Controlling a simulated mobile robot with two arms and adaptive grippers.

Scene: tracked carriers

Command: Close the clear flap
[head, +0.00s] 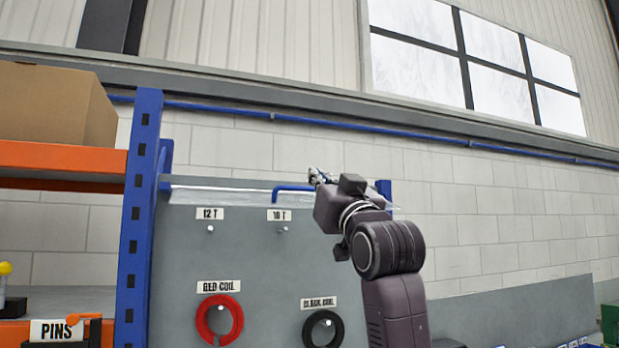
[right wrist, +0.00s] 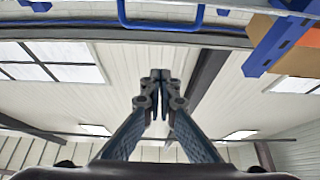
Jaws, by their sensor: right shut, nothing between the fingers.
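The clear flap (head: 225,191) shows as a thin, pale see-through strip along the top of the grey panel, seen nearly edge-on. A blue handle (head: 291,188) is at its front edge; a blue U-shaped handle (right wrist: 160,22) also shows at the top of the right wrist view. My right gripper (head: 316,175) is raised close to the right end of the handle in the head view, partly hidden by its own wrist. In the right wrist view its fingers (right wrist: 158,76) are together and empty, pointing upward. I cannot tell whether they touch the flap. My left gripper is not in view.
The grey panel bears a red coil (head: 220,319), a black coil (head: 323,329) and two empty pegs above. A blue upright (head: 138,215) and orange shelf with a cardboard box (head: 55,105) stand at left. The wall to the right is clear.

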